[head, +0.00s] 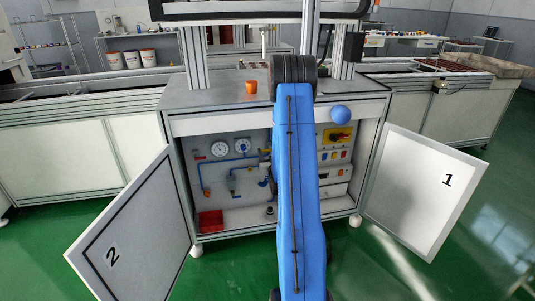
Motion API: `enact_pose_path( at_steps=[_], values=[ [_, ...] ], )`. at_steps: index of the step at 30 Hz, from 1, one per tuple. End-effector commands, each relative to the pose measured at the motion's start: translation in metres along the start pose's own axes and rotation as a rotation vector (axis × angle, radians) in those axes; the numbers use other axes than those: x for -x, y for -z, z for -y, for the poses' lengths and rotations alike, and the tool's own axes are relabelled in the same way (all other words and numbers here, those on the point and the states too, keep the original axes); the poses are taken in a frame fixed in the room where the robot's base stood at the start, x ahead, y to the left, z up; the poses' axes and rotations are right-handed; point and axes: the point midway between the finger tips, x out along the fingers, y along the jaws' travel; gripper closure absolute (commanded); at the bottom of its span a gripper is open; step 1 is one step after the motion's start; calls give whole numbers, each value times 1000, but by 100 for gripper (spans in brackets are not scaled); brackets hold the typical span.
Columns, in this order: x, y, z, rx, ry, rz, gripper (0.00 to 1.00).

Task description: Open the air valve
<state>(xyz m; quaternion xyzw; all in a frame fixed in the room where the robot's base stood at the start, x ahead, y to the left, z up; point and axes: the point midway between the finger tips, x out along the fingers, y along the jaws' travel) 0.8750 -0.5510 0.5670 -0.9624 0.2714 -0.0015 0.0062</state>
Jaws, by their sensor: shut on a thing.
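The open cabinet (228,208) under the workbench holds a panel with two round gauges (219,149), blue air pipes (238,161) and small fittings on its left side. A small red part (206,193) sits at the lower end of the left pipe, and a small blue part (233,194) sits lower in the middle. I cannot tell which fitting is the air valve. My blue arm reaches up in front of the cabinet and covers the panel's middle. My gripper is hidden behind it, so its hold on anything does not show.
Cabinet door 2 (140,240) swings out left and door 1 (425,188) right. A yellow-and-red switch (341,136) is on the panel's right. A red box (210,221) lies on the cabinet floor. Green floor lies in front.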

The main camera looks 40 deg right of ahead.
Motion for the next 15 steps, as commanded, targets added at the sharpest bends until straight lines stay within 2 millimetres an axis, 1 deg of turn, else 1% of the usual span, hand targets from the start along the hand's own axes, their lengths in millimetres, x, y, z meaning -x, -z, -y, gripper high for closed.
enact_pose_path(
  at_steps=[8,15],
  values=[
    [0,3,-1,-119,0,0,74],
    [0,7,-4,-322,-1,0,74]
  ],
)
